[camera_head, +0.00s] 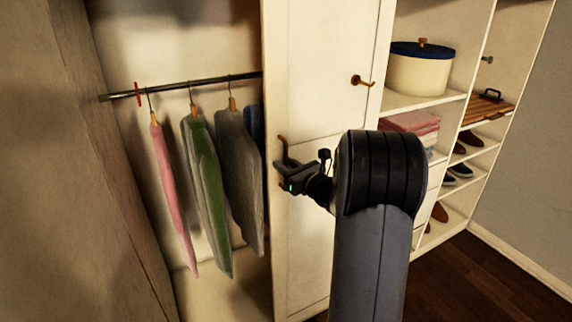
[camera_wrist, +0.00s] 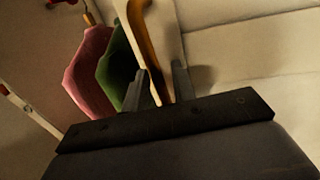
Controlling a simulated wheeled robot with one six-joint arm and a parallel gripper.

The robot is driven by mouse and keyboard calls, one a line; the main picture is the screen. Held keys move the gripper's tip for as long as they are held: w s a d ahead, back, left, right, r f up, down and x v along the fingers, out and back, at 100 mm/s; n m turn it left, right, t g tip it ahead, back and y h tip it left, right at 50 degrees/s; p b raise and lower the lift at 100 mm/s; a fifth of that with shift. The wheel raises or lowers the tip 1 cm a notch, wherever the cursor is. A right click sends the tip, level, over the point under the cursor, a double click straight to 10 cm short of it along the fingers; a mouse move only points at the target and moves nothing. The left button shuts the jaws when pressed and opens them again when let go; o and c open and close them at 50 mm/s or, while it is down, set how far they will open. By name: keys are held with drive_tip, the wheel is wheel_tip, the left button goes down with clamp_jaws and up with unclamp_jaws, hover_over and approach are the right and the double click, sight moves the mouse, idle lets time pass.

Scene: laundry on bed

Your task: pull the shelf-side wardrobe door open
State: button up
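A white panelled wardrobe door (camera_head: 312,110) stands in the middle of the head view, between the hanging section and the open shelves. It has a brass handle (camera_head: 361,80) near its right edge and a dark curved handle (camera_head: 281,148) near its left edge. My gripper (camera_head: 279,176) is at this left handle. In the wrist view, the brown curved handle (camera_wrist: 150,45) runs down between the two fingers of my gripper (camera_wrist: 160,72). The fingers look apart, with a gap showing at the handle's right side. The handle's lower end is partly hidden by my gripper.
Pink (camera_head: 172,190), green (camera_head: 206,195) and grey garments (camera_head: 240,180) hang from a rail (camera_head: 190,86) left of the door. Right of it, shelves hold a blue-lidded pot (camera_head: 420,72), folded cloths (camera_head: 410,122) and shoes. Dark floor (camera_head: 480,285) is clear at lower right.

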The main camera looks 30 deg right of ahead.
drive_tip(key=shift+c, duration=0.3)
clamp_jaws()
idle(0.3)
